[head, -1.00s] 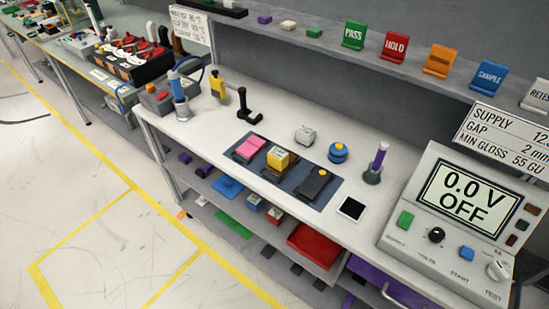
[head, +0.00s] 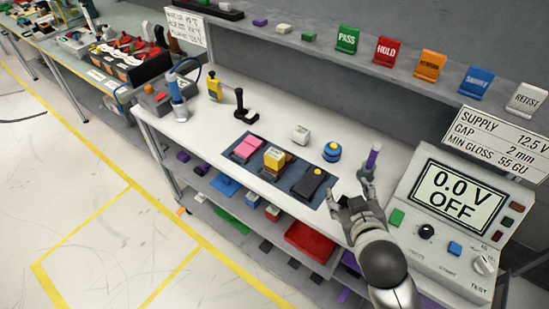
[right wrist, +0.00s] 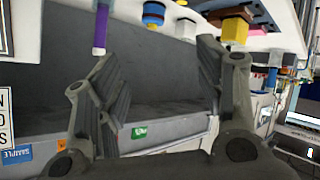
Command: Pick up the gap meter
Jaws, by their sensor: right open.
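No thing is labelled as the gap meter, so I cannot tell for certain which one it is. On a dark mat (head: 243,161) lie a pink block (head: 248,147), a yellow block (head: 275,159) and a black device with a yellow button (head: 309,182). That gripper is open and empty above the bench's front right part. In the right wrist view, tilted upside down, the open fingers (right wrist: 158,66) have the purple stick (right wrist: 98,30) near the left one. My left gripper is not in view.
A tester reading 0.0 V OFF (head: 452,210) is right of my gripper. A shelf with coloured signs (head: 388,51) runs along the back.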

